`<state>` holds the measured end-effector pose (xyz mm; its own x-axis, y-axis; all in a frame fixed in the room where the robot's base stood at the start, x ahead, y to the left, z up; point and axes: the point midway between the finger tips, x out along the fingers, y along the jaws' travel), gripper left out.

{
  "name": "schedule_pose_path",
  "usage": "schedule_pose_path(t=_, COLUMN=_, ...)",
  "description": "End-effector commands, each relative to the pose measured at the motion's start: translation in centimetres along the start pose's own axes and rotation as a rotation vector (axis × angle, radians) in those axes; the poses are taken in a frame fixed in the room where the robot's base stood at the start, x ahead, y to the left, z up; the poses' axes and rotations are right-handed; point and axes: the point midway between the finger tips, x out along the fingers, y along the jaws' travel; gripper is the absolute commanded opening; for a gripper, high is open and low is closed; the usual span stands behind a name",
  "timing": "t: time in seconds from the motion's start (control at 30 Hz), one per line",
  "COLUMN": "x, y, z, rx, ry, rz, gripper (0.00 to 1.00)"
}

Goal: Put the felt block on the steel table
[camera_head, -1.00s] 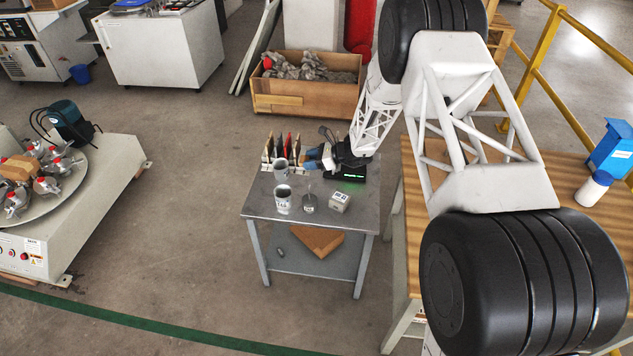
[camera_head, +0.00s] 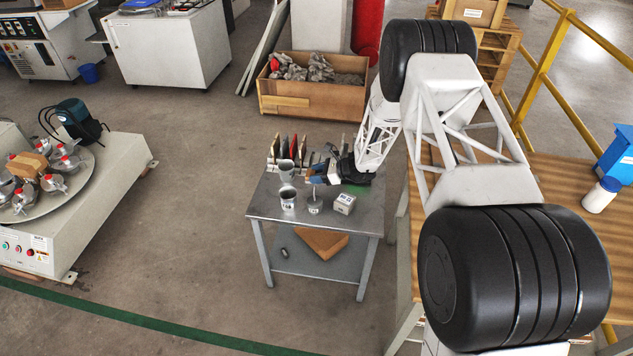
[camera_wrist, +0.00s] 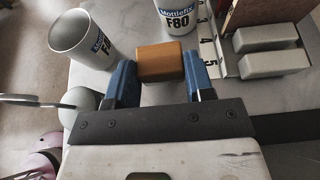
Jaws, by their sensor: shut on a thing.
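The brown felt block (camera_wrist: 160,62) sits between the two blue fingers of my gripper (camera_wrist: 160,72) in the wrist view. The fingers press on its two ends, so my gripper is shut on it. In the head view the block (camera_head: 311,171) shows small and tan at the tips of my gripper (camera_head: 318,175).
Two grey blocks (camera_wrist: 270,45) lie to the right in the wrist view. The tabletop's front left is bare.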

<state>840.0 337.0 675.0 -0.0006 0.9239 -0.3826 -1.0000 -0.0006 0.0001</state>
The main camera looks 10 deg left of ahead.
Motion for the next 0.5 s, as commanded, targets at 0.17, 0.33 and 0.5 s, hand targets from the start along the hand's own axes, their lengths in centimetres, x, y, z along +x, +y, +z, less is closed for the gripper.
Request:
schedule_pose_path(t=0.17, x=0.4, y=0.0, z=-1.0, rx=0.002, ry=0.000, rz=0.001, gripper=0.25)
schedule_pose_path(t=0.33, x=1.1, y=0.0, z=-2.6, rx=0.001, ry=0.000, rz=0.000, gripper=0.25)
schedule_pose_path(t=0.5, x=1.4, y=0.0, z=-3.5, rx=0.001, ry=0.000, rz=0.000, gripper=0.25)
